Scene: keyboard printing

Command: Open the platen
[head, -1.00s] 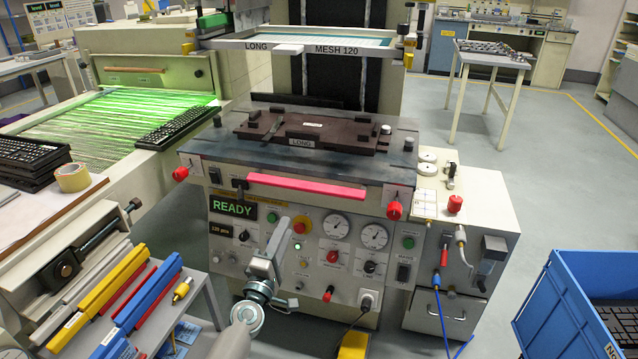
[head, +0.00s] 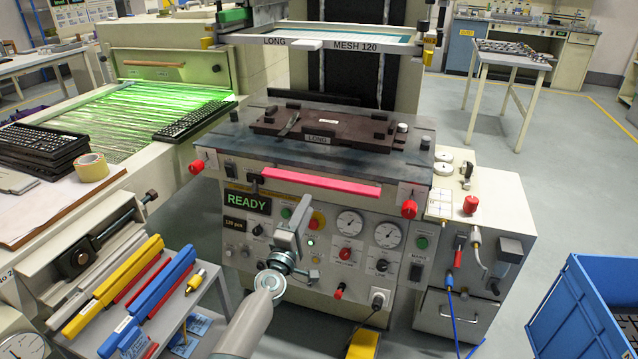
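The machine has a dark brown platen plate (head: 345,131) marked LONG lying flat on its grey top. A pink-red bar handle (head: 325,188) runs along the machine's front edge, below the platen. The green READY display (head: 247,203) is lit on the front panel. My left gripper (head: 300,211) is in front of the panel, just below the handle's left half, and hides part of the dials and buttons. It appears apart from the handle, though depth is hard to judge. Its fingers are seen edge-on, so their opening does not show. My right gripper is not in view.
Red knobs (head: 409,209) stick out at the machine's front corners. A white framed screen marked MESH 120 (head: 350,41) hangs above the platen. A rack of coloured squeegees (head: 163,281) stands at lower left. A blue crate (head: 590,310) is at lower right.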

